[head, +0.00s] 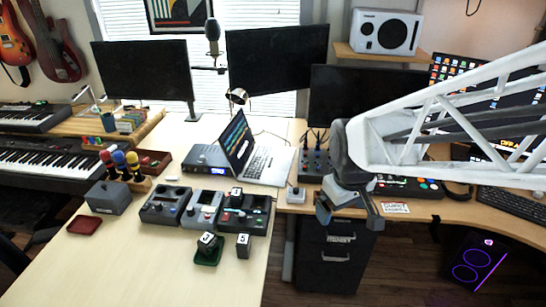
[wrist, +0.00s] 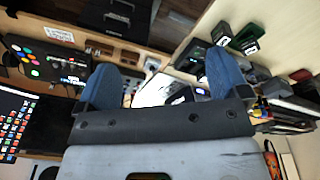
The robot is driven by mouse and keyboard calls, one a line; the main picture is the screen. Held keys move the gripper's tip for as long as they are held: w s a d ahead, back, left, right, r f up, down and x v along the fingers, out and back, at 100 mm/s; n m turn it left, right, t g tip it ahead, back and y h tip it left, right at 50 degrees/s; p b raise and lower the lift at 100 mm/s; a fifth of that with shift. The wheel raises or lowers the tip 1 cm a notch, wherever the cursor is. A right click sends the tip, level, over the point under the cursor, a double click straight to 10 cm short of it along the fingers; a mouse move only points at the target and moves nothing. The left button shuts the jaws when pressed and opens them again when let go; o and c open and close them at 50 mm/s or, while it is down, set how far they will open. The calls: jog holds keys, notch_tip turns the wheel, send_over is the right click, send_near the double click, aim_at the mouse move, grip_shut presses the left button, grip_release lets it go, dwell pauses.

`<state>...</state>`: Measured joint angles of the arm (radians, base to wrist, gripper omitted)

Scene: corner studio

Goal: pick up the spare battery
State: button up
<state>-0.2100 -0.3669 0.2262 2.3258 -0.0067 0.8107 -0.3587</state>
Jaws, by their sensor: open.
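Small dark blocks with white number labels look like batteries; no label says which is the spare. One block (head: 243,246) stands alone on the pale table. Another block (head: 207,243) sits in a green tray (head: 208,258), and a third block (head: 236,197) is on the dark device at the right of the row. My gripper (head: 349,212) is open and empty, right of the blocks, above the gap by the table edge. Its blue fingers (wrist: 162,75) frame the wrist view.
Several pedal-like devices (head: 203,211), a laptop (head: 262,160) and a grey box (head: 108,197) stand on the table. A dark red tray (head: 84,225) is empty. A small white-topped box (head: 296,195) stands near my gripper. The front of the table is clear.

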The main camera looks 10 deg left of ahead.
jog(key=w+a+f+n, duration=0.6)
jog(key=w+a+f, duration=0.3)
jog(key=a, duration=0.4)
jog(key=n+g, duration=0.2)
jog(key=n, duration=0.3)
send_near(243, 239)
notch_tip(243, 239, down, 5)
jog(key=shift+d+f, duration=0.1)
jog(key=shift+f, duration=0.3)
jog(key=shift+f, duration=0.1)
jog(key=shift+f, duration=1.2)
jog(key=shift+s+f, duration=0.1)
jog(key=shift+f, duration=2.5)
jog(key=shift+c, duration=0.4)
